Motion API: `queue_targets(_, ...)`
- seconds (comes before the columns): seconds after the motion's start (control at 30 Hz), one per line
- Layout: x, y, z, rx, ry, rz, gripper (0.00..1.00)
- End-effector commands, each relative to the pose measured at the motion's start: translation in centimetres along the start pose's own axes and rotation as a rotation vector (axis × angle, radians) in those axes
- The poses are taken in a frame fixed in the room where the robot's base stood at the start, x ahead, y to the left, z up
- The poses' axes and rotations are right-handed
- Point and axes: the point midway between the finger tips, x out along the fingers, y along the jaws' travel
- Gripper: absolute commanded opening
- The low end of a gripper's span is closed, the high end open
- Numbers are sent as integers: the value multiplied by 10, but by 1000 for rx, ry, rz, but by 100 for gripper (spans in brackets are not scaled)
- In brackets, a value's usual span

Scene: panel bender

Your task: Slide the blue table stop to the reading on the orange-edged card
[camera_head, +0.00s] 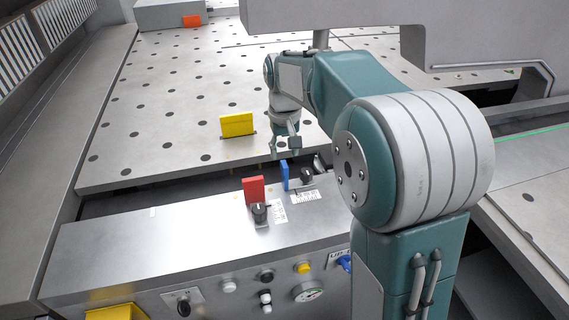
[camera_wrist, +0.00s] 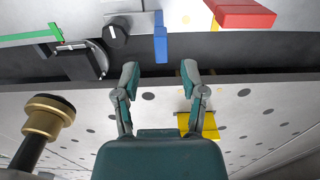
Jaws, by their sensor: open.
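The blue stop (camera_head: 284,174) is a small upright blue plate at the far edge of the grey control panel, beside a black knob (camera_head: 306,176). It also shows in the wrist view (camera_wrist: 160,38), ahead of my fingertips and roughly centred between them. My gripper (camera_head: 285,150) is open and empty, pointing down just beyond the blue stop in the head view. In the wrist view my two fingers (camera_wrist: 160,72) are spread, with the stop apart from them. White printed scales (camera_head: 305,196) lie near the knobs. I cannot make out a card with an orange edge or any reading.
A red plate (camera_head: 254,189) stands left of the blue stop by another knob (camera_head: 259,212). A yellow plate (camera_head: 237,124) stands on the perforated table (camera_head: 150,110). A brass-collared black post (camera_wrist: 44,120) shows in the wrist view.

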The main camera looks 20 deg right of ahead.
Motion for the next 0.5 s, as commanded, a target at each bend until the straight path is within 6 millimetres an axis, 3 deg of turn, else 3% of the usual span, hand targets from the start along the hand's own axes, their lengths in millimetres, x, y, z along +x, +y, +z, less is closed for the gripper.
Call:
queue_targets(0.2,34,0,0,0,-2,0,54)
queue_targets(0.5,45,0,0,0,1,0,54)
